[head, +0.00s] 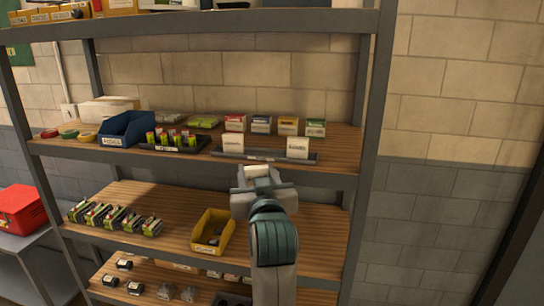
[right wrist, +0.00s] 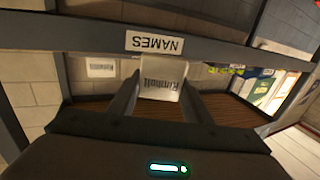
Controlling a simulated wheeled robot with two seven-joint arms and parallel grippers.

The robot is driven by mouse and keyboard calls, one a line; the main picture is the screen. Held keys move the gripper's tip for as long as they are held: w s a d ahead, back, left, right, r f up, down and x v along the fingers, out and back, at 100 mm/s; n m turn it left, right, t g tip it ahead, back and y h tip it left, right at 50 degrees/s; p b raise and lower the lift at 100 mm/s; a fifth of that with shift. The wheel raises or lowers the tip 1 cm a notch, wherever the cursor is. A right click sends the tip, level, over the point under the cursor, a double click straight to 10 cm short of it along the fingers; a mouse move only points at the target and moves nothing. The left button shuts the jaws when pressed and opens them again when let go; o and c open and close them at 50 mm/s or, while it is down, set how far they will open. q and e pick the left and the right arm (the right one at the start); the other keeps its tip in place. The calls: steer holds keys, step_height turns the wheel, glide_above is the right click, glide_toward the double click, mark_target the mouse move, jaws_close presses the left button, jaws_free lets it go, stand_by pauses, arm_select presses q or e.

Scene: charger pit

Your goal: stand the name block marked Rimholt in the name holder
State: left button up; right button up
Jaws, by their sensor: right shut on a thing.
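My right gripper (head: 260,178) is in front of the upper shelf's edge, just below the name holder as the head view shows it. It is shut on a white name block (head: 257,170). In the right wrist view the Rimholt block (right wrist: 161,80) sits between the two fingers, its lettering upside down in that picture. The name holder (head: 268,156) is a long dark rail on the upper shelf, with one white block (head: 233,143) on its left part and another (head: 298,147) on its right. The space between them is open. A NAMES label (right wrist: 155,43) shows beside the held block. My left gripper is out of view.
Small boxes (head: 262,124) stand behind the holder. A dark tray of bright items (head: 173,141) and a blue bin (head: 126,128) are to its left. A yellow bin (head: 212,232) is on the shelf below. The right shelf post (head: 368,130) stands near the holder's right end.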

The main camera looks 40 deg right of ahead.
steer(key=s+a+f+n+y+b, duration=0.1)
steer(key=a+f+y, duration=0.2)
steer(key=a+f, duration=0.3)
steer(key=s+a+f+n+t+y+b, duration=0.1)
steer(key=a+f, duration=0.4)
steer(key=f, duration=0.5)
steer(key=s+a+f+n+t+y+b, duration=0.1)
steer(key=s+a+f+n+y+b, duration=0.2)
steer(key=a+f, duration=0.3)
step_height(320, 180, down, 2)
steer(key=shift+s+a+f+y, duration=0.2)
steer(key=shift+a+y, duration=0.15)
steer(key=shift+y, duration=0.45)
